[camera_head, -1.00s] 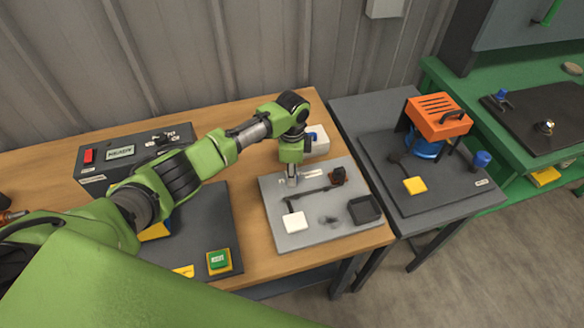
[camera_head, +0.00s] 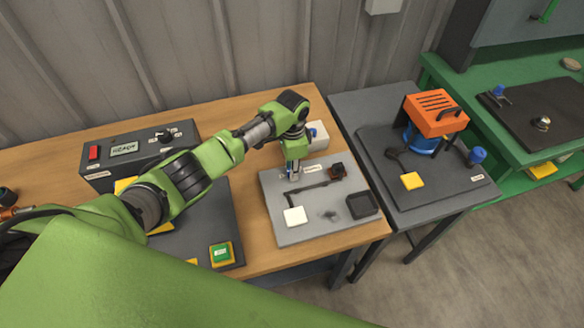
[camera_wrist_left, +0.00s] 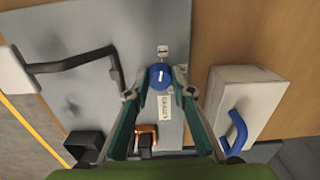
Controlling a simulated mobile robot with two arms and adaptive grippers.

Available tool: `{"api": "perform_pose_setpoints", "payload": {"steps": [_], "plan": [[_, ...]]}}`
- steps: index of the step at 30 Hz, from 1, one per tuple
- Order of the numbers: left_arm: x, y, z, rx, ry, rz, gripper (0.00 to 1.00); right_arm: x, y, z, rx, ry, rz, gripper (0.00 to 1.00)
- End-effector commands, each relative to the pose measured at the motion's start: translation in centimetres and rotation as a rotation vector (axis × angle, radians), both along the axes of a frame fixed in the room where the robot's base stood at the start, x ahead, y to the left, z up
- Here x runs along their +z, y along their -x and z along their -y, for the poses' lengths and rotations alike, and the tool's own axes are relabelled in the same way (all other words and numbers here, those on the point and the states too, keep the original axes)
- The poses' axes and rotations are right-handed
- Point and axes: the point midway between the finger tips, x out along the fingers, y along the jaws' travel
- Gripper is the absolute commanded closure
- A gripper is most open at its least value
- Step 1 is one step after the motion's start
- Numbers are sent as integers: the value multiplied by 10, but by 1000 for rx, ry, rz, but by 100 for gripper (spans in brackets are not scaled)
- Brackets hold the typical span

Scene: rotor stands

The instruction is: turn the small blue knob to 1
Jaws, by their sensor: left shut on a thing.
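The small blue knob (camera_wrist_left: 159,77) sits on a grey plate (camera_wrist_left: 95,20), with a white pointer line on its top. In the left wrist view the line points roughly up toward a small white tag (camera_wrist_left: 163,51). My left gripper (camera_wrist_left: 157,78) is shut on the knob, one fingertip at each side. In the head view my left gripper (camera_head: 291,174) is over the back left part of the plate and hides the knob. I cannot read the number at the pointer. My right gripper is in neither view.
On the same plate are a white pad (camera_head: 295,216), a black open box (camera_head: 362,205) and an orange-brown block (camera_head: 337,170). A white box (camera_wrist_left: 240,105) with a blue handle (camera_wrist_left: 236,130) stands close beside the gripper. A dark table with an orange machine (camera_head: 437,115) is to the right.

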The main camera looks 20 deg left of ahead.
Motion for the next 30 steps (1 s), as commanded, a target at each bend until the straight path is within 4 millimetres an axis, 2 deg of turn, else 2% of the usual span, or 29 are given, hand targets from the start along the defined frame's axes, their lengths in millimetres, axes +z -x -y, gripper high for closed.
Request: {"api": "perform_pose_setpoints", "payload": {"steps": [4,5,6,7,16,20,23,30], "plan": [[1,-1,1,2,3,3,99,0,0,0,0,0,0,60],[1,-1,1,2,3,3,75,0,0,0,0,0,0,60],[1,-1,1,2,3,3,65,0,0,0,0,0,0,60],[1,-1,1,2,3,3,61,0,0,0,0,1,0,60],[1,0,0,0,2,1,61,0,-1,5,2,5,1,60],[8,-1,0,0,2,3,61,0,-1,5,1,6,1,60],[22,-2,0,0,2,5,61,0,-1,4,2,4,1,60],[74,-2,0,-1,1,7,61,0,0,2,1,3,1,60]]}}
